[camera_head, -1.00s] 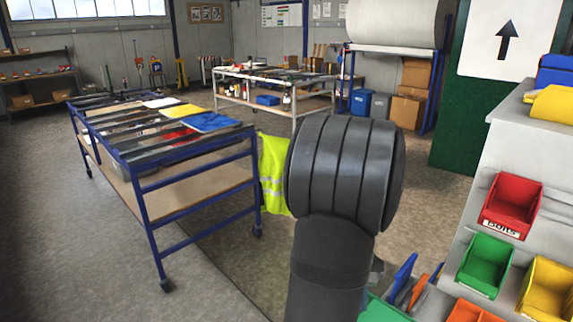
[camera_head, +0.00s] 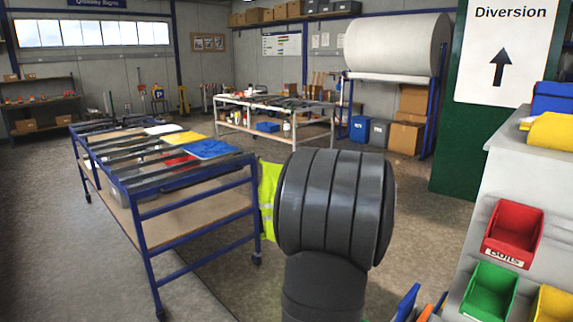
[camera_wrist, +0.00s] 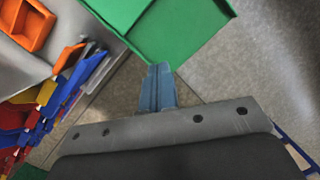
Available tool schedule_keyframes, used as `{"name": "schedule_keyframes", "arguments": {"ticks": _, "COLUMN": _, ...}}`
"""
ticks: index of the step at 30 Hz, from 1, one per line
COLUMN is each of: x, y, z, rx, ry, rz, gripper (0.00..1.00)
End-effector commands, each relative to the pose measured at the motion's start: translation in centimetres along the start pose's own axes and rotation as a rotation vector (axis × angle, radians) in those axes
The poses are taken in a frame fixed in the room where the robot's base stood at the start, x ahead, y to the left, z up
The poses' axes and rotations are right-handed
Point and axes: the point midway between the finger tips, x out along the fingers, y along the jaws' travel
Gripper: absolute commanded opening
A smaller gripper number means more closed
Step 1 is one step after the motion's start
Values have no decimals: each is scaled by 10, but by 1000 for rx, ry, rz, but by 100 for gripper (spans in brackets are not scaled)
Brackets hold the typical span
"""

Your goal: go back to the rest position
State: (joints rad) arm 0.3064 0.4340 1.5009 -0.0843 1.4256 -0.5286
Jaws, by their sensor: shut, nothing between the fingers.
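My gripper (camera_wrist: 160,88) shows in the wrist view with its narrow blue-grey fingers together and nothing between them. It points toward a green panel or tray (camera_wrist: 172,38) at the top of that view. I cannot tell how far apart they are. In the head view a dark rounded part of my arm stands in the lower middle, and the gripper itself is not visible there.
A blue-framed trolley (camera_head: 150,235) holding sheets stands at the left. A workbench (camera_head: 270,103) is behind it. At the right are a red bin (camera_head: 513,230), a green bin (camera_head: 489,292) and a yellow one. Grey floor (camera_head: 60,200) is open at the left.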

Motion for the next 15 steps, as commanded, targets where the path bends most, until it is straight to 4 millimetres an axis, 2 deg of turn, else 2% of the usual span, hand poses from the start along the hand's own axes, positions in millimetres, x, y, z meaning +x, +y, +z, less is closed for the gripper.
{"name": "schedule_keyframes", "arguments": {"ticks": 6, "x": 4, "y": 19, "z": 10, "rx": 74, "ry": 97, "rz": -56, "gripper": 0}}
{"name": "schedule_keyframes", "arguments": {"ticks": 15, "x": 5, "y": 30, "z": 14, "rx": 122, "ry": 162, "rz": -86, "gripper": 0}}
